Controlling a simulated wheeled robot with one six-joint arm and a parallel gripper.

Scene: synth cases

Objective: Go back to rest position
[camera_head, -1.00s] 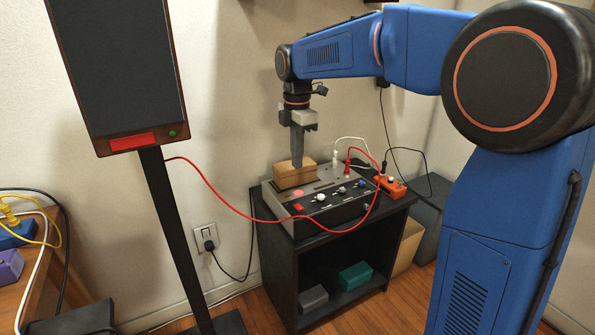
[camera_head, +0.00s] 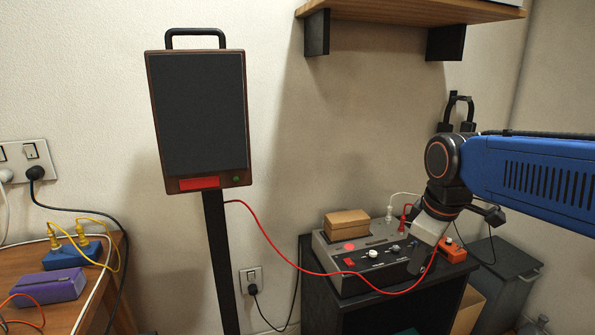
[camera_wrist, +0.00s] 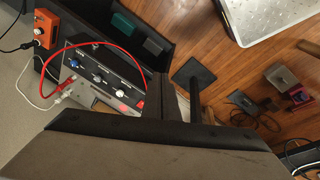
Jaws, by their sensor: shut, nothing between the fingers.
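My gripper (camera_head: 421,266) hangs at the end of my blue arm, tilted, in front of the right side of the grey control box in the head view. Its fingers are shut with nothing between them. The control box (camera_head: 335,287) has knobs, a red button and a tan block (camera_head: 347,223) on top. It stands on a black cabinet (camera_head: 318,310). In the wrist view the control box (camera_wrist: 122,66) is partly hidden behind a large dark shape in the foreground.
A speaker-like panel (camera_head: 200,115) stands on a black post at the left. A red cable (camera_head: 290,262) runs from it to the box. An orange box (camera_head: 453,250) sits at the right. A wooden shelf (camera_head: 385,15) is above. A table (camera_head: 30,272) is at the left.

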